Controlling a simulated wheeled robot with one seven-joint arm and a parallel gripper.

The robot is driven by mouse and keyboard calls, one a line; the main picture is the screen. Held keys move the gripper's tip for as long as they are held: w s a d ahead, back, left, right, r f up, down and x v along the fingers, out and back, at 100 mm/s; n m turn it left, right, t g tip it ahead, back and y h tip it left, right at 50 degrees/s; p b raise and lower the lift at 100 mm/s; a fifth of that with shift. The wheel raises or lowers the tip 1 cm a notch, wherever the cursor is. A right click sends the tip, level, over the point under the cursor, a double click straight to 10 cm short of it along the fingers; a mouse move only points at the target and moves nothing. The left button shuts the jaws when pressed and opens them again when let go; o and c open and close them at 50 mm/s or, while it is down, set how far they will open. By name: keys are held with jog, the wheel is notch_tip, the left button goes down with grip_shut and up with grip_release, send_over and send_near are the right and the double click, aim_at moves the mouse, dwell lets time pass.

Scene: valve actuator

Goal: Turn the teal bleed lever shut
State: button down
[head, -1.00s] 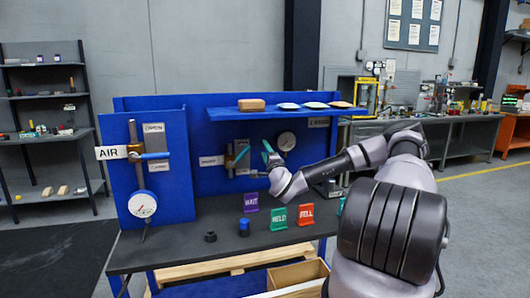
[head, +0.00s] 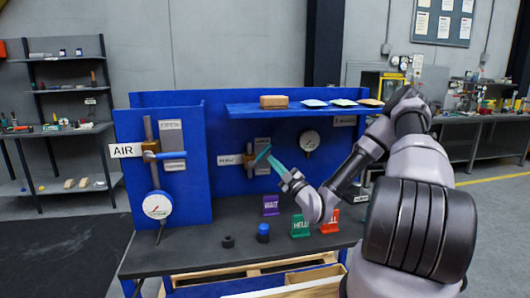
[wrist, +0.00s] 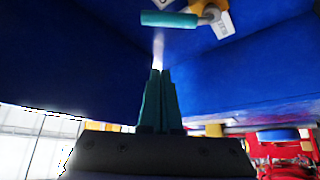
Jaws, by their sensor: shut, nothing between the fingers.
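The teal bleed lever (head: 262,153) is on a brass valve (head: 249,161) on the blue back panel, under the shelf. In the head view it slants up to the right. In the wrist view the lever (wrist: 170,19) lies across the top, with the brass body and a white tag at its right end. My gripper (head: 271,157) has teal fingers and is just right of the lever in the head view. In the wrist view the shut fingers (wrist: 159,74) point toward the panel, with a visible gap to the lever and nothing between them.
A gauge (head: 308,140) is right of the valve. WAIT (head: 270,205), HELD (head: 300,226) and a partly hidden red sign (head: 330,222) stand on the bench. The AIR panel (head: 190,200) with a blue-handled valve stands left.

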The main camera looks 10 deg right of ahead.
aim_at(265, 152)
jog(key=shift+w+a+r, duration=0.2)
jog(key=shift+w, duration=1.35)
jog(key=shift+w+a+r, duration=0.2)
jog(key=shift+w+a, duration=0.05)
jog(key=shift+w, duration=1.3)
jog(key=shift+w+a+r, duration=0.2)
jog(key=shift+w, duration=1.35)
